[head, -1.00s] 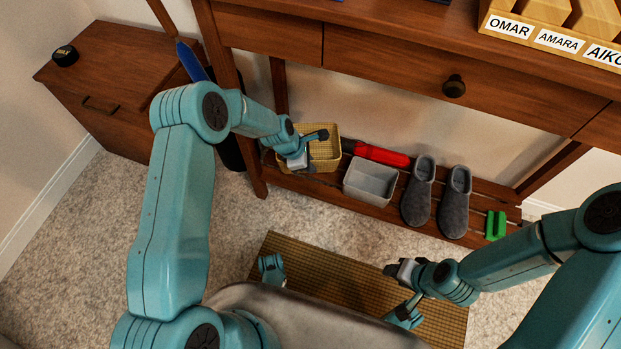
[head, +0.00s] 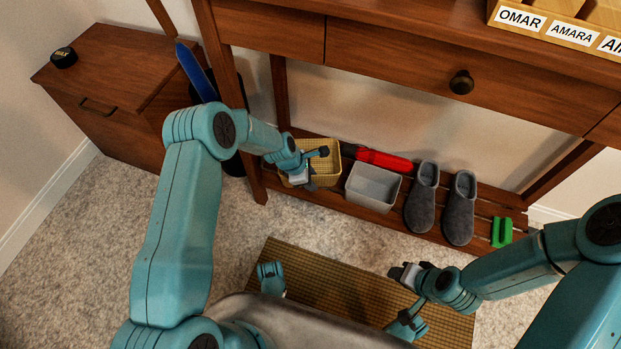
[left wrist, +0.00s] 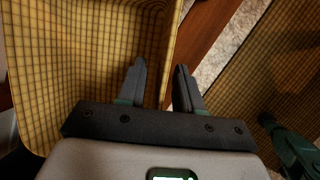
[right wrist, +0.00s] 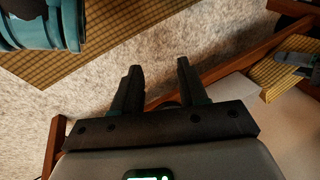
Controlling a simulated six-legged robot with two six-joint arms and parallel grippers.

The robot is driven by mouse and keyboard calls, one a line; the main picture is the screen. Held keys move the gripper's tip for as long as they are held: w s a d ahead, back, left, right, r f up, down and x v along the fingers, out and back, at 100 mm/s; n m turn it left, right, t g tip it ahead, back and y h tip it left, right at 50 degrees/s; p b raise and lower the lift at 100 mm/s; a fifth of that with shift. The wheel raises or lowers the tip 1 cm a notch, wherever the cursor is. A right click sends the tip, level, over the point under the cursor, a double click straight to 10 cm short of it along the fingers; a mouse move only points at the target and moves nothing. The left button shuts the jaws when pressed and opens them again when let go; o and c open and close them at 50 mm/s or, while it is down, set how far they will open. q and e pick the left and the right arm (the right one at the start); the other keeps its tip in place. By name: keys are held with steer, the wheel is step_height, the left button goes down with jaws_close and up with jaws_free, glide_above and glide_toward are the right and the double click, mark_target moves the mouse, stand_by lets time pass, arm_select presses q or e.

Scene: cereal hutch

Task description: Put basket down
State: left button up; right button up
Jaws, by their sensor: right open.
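The yellow woven basket (head: 325,178) is on the left end of the low slatted shelf, beside the grey bin. It fills the left of the left wrist view (left wrist: 80,60). My left gripper (head: 310,170) is at the basket's near side and hides part of it. In the left wrist view its fingers (left wrist: 160,68) are apart, one over the basket's inside and one outside its rim, with gaps visible between fingers and wall. My right gripper (head: 408,278) is open and empty over the mat, away from the basket; its parted fingers show in the right wrist view (right wrist: 158,68).
On the low shelf (head: 395,215) are the grey bin (head: 372,187), a red object (head: 383,160), grey slippers (head: 440,205) and a green object (head: 502,232). The table (head: 390,65) overhangs it, with a leg (head: 232,100) close to my left arm. A mat (head: 330,295) lies in front.

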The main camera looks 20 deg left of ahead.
arm_select(q)
steer(key=shift+r, duration=0.3)
steer(key=p+v, duration=0.5)
steer(key=v, duration=0.6)
steer(key=s+d+m, duration=0.3)
steer(key=s+m, duration=0.6)
steer(key=s, duration=0.2)
steer(key=s+d+f+m+g, duration=0.1)
steer(key=s+d+m, duration=0.3)
steer(key=s+m, duration=0.6)
steer(key=shift+s+f, duration=0.15)
steer(key=shift+s, duration=1.1)
arm_select(e)
steer(key=s+r+g, duration=0.1)
steer(key=s+r, duration=0.3)
steer(key=r, duration=0.1)
steer(key=shift+a+r+g, duration=0.2)
steer(key=shift+a+g, duration=0.1)
steer(key=shift+a, duration=0.1)
